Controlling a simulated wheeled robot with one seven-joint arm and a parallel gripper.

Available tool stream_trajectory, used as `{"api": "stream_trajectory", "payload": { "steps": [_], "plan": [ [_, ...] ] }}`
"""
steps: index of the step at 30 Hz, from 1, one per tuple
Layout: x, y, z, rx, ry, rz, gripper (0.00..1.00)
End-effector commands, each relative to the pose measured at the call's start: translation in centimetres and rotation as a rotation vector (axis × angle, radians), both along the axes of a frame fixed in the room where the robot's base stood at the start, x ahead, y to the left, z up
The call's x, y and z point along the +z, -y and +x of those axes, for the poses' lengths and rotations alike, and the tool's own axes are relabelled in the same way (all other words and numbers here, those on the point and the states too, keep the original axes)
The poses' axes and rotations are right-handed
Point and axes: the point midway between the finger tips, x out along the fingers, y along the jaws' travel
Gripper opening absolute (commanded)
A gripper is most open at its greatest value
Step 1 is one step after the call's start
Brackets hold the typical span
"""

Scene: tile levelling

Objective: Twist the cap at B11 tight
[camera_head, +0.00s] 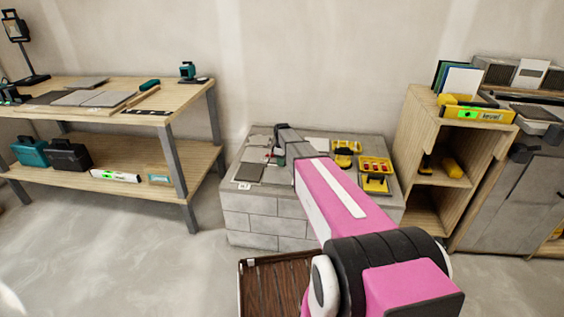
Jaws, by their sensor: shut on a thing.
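My gripper (274,161) is small and dark at the far end of my pink and white arm, low over the left part of a grey block-built stand (265,221). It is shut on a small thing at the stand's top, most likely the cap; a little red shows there. The cap's outline, its marking and how tight it sits are too small and too hidden to tell. Grey tiles (249,172) lie flat on the stand's left side, beside the gripper. A small white label (243,186) sits at the front left corner.
Yellow trays (375,165) with red pieces and a yellow tool (346,147) are on the stand's right side. A wooden workbench (180,97) stands left, a wooden shelf (412,120) right. A brown slatted crate (271,287) is in front.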

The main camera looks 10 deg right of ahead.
Motion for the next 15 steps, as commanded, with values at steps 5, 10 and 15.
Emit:
{"api": "stream_trajectory", "payload": {
  "steps": [5,10,15],
  "plan": [
    [-0.01,0.03,-0.01,-0.168,-0.001,-0.001,0.09],
    [-0.01,0.03,-0.01,-0.33,-0.001,-0.002,0.09],
    [-0.02,0.03,-0.01,-0.491,-0.001,-0.002,0.09]
  ]
}}
